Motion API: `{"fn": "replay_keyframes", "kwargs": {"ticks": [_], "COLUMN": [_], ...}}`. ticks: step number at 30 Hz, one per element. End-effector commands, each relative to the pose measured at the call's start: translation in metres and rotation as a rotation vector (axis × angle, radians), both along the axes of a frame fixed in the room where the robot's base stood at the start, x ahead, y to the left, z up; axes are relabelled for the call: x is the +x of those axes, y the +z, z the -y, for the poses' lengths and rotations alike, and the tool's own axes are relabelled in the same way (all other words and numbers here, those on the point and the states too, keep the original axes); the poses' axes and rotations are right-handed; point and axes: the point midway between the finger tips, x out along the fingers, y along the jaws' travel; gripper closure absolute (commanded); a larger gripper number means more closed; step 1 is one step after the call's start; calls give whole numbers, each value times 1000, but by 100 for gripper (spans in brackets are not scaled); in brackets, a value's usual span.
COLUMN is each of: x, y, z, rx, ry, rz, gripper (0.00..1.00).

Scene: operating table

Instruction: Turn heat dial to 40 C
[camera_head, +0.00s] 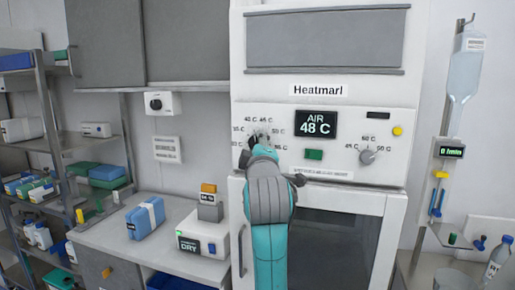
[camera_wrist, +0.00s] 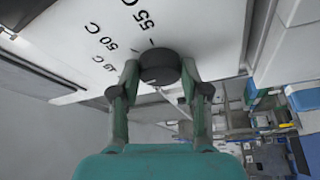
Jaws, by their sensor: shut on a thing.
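The heating cabinet labelled Heatmarl (camera_head: 318,90) fills the middle of the head view. Its display (camera_head: 316,124) reads AIR 48 C. The left heat dial, a dark round knob (camera_wrist: 160,64), sits on the white panel. Printed marks for 45, 50 and 55 C show around it in the wrist view. My gripper (camera_wrist: 160,78) is shut on the dial, one finger on each side. In the head view my gripper (camera_head: 262,142) covers most of this dial and part of its scale. I cannot tell exactly where the dial's pointer stands.
A second dial (camera_head: 368,156), a green button (camera_head: 314,154) and a yellow button (camera_head: 397,131) are on the same panel. The cabinet door (camera_head: 340,240) is below. A counter (camera_head: 125,240) with a blue-and-white pack (camera_head: 146,217) is at left. An IV bag (camera_head: 467,65) hangs at right.

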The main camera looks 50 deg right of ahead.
Motion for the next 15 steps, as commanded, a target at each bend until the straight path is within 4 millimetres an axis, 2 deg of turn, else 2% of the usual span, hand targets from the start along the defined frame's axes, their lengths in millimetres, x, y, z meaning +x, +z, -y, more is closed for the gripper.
{"fn": "replay_keyframes", "kwargs": {"ticks": [6,15], "x": [0,0], "y": [2,2], "z": [0,0], "rx": [-42,-67], "ry": [1,0], "rz": [-113,-189], "gripper": [89,89]}}
